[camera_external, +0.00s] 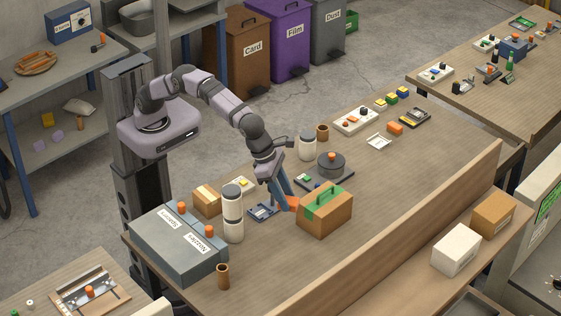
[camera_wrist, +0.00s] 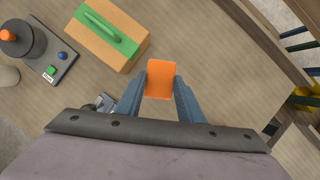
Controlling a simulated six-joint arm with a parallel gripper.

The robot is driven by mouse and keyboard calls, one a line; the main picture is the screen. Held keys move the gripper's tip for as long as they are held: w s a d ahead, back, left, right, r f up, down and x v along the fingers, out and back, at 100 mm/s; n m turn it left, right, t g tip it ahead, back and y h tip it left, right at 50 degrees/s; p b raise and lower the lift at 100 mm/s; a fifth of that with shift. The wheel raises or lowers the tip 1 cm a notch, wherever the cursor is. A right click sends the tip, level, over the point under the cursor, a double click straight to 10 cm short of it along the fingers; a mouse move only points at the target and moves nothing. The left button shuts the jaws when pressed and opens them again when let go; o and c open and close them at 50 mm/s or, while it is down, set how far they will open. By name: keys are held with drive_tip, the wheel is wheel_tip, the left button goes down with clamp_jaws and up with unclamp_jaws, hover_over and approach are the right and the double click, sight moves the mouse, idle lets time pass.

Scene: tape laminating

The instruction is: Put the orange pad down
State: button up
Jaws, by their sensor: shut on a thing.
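The orange pad (camera_wrist: 160,79) is between the two blue fingertips of my gripper (camera_wrist: 160,90) in the wrist view. My gripper is shut on it. In the external view the orange pad (camera_external: 292,203) shows at the lower end of my gripper (camera_external: 283,196), close to the left side of a cardboard box with a green top and handle. Whether the pad touches the wooden table (camera_external: 262,265) is hard to tell.
The box with the green handle (camera_external: 325,212) stands just right of my gripper. A dark round device (camera_external: 330,166) stands behind.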

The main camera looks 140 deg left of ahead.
drive_tip(key=shift+w+d+m, duration=0.35)
drive_tip(key=shift+d+m, duration=0.2)
drive_tip(key=shift+m, duration=0.15)
drive_tip(key=shift+w+d+f+m+h, duration=0.1)
drive_tip(key=shift+w+d+m+h, duration=0.05)
drive_tip(key=shift+d+m+h, duration=0.2)
drive_tip(key=shift+a+f+p, duration=0.15)
drive_tip(key=shift+f+p, duration=1.15)
drive_tip(key=shift+f, duration=6)
drive_tip(key=shift+f, duration=0.15)
drive_tip(key=o, duration=1.1)
